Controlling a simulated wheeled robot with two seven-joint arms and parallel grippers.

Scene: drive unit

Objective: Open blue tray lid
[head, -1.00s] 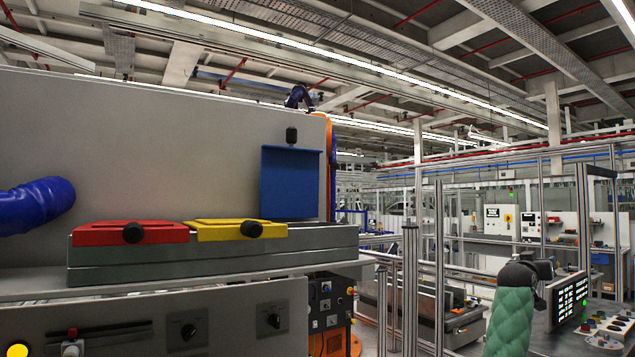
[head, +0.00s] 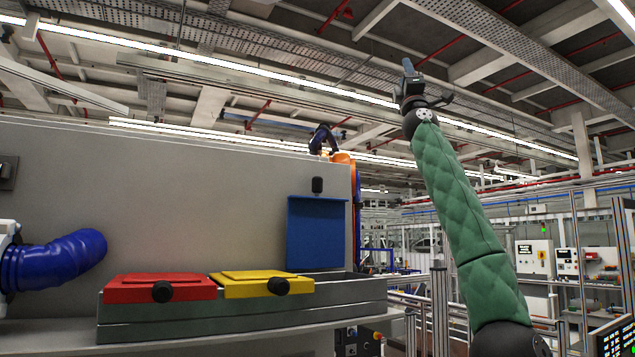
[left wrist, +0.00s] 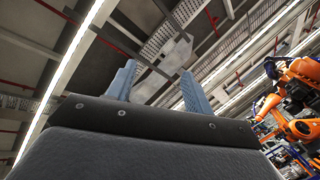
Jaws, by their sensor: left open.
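The blue lid (head: 316,234) stands upright at the right end of the grey tray box (head: 220,325), with a black knob (head: 317,185) at its top edge. The compartment under it is mostly hidden by the box's front wall. My left gripper (head: 428,84) is open and empty, raised high to the right of the blue lid and well apart from it. Its two grey-blue fingers show spread in the left wrist view (left wrist: 158,88), pointing to the ceiling with nothing between them. My right gripper is not in view.
A red lid (head: 140,289) and a yellow lid (head: 245,286) lie flat on the tray box, each with a black knob. A blue hose (head: 60,259) is at the left. A grey panel (head: 190,200) rises behind the box. Metal posts stand at the right.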

